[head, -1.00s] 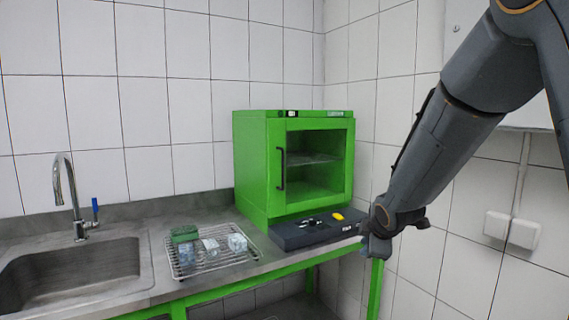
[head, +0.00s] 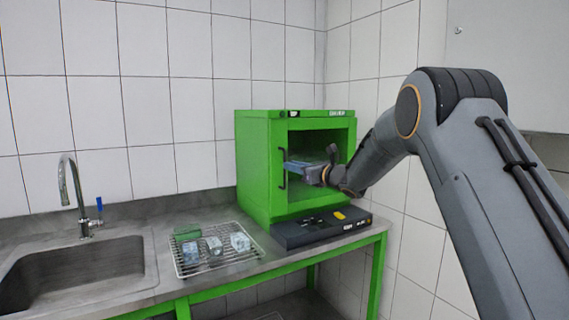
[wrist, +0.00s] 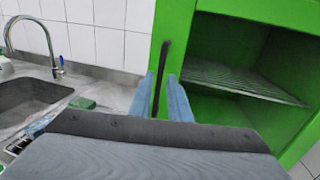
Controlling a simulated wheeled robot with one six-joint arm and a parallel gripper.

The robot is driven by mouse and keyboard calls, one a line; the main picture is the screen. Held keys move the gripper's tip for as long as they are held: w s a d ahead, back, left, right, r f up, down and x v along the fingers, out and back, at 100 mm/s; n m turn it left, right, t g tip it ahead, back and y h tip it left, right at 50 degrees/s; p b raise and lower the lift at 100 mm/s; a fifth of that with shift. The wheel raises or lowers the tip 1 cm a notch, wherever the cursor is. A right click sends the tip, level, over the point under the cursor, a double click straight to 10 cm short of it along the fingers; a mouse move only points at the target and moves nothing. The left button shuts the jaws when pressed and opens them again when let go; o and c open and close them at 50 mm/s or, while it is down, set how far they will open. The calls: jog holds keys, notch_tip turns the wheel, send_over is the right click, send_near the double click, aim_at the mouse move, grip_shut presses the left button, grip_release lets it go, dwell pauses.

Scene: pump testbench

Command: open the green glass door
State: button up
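The green cabinet (head: 254,165) stands on the counter, and its green-framed glass door (head: 343,125) looks shut. A black vertical bar handle (head: 282,168) is on the left side of the door. It also shows in the wrist view (wrist: 163,62). My gripper (head: 303,164) is in front of the glass, just right of the handle in the head view. In the wrist view its two blue fingers (wrist: 159,92) are apart, with the handle showing in the gap between them. I cannot tell whether the fingertips reach around the handle. Nothing is held.
A black device (head: 300,236) with a yellow part lies on the counter below the door. A wire rack (head: 228,262) with a green block and clear pieces is to the left. The sink (head: 85,275) and tap (head: 72,195) are farther left. A wire shelf (wrist: 235,80) is inside the cabinet.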

jog(key=shift+p+x, duration=0.65)
jog(key=shift+x, duration=1.85)
jog(key=shift+c, duration=0.4)
grip_shut()
